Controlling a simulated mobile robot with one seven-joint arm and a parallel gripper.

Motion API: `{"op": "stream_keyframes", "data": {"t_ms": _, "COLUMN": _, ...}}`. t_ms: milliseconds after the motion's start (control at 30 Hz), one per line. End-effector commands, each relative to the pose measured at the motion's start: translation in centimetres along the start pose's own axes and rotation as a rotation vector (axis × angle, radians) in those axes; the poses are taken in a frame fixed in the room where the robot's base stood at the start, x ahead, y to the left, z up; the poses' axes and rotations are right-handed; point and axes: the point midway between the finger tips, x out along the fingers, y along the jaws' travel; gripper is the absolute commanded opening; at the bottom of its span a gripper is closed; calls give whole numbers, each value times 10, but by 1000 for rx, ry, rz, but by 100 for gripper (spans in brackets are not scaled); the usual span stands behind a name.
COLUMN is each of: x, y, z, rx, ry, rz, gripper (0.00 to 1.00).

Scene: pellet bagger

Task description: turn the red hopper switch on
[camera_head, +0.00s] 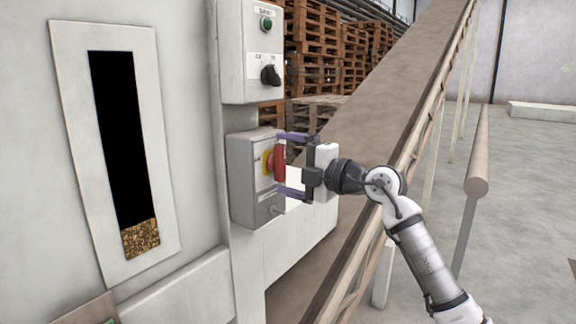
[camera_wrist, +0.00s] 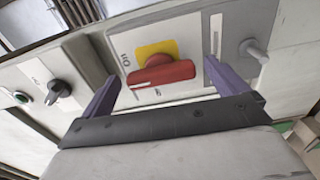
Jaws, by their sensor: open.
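The red hopper switch (camera_head: 280,162) is a red handle on a yellow plate, on the front of a grey box at the machine's corner. In the wrist view the red handle (camera_wrist: 162,76) lies nearly level across the picture, with an "On" mark on the panel beside the yellow plate. My gripper (camera_head: 289,165) is open, with its purple fingers above and below the handle in the head view. In the wrist view the fingers (camera_wrist: 160,82) stand to either side of the handle with gaps. Whether a fingertip touches the box is unclear.
An upper control box has a green button (camera_head: 266,24) and a black knob (camera_head: 270,75). A grey lever (camera_wrist: 253,50) sticks out of the switch box beside one finger. A sloping conveyor (camera_head: 400,85) runs behind my arm. A window (camera_head: 125,150) shows pellets low down.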

Motion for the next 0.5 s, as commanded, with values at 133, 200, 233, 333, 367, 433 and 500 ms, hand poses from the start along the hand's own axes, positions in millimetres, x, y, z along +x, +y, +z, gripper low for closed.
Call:
{"op": "stream_keyframes", "data": {"t_ms": 133, "x": -20, "y": -3, "z": 1, "rx": -2, "ry": -5, "rz": 2, "gripper": 98}}
{"op": "stream_keyframes", "data": {"t_ms": 200, "x": -35, "y": -4, "z": 1, "rx": -1, "ry": -5, "rz": 1, "gripper": 98}}
{"op": "stream_keyframes", "data": {"t_ms": 233, "x": -42, "y": -4, "z": 2, "rx": -1, "ry": -6, "rz": 2, "gripper": 98}}
{"op": "stream_keyframes", "data": {"t_ms": 333, "x": -66, "y": -4, "z": 1, "rx": -2, "ry": -6, "rz": 2, "gripper": 98}}
{"op": "stream_keyframes", "data": {"t_ms": 367, "x": -73, "y": -4, "z": 1, "rx": -2, "ry": -5, "rz": 1, "gripper": 98}}
{"op": "stream_keyframes", "data": {"t_ms": 433, "x": -89, "y": -4, "z": 1, "rx": -2, "ry": -5, "rz": 2, "gripper": 98}}
{"op": "stream_keyframes", "data": {"t_ms": 500, "x": -103, "y": -3, "z": 1, "rx": -1, "ry": -5, "rz": 0, "gripper": 98}}
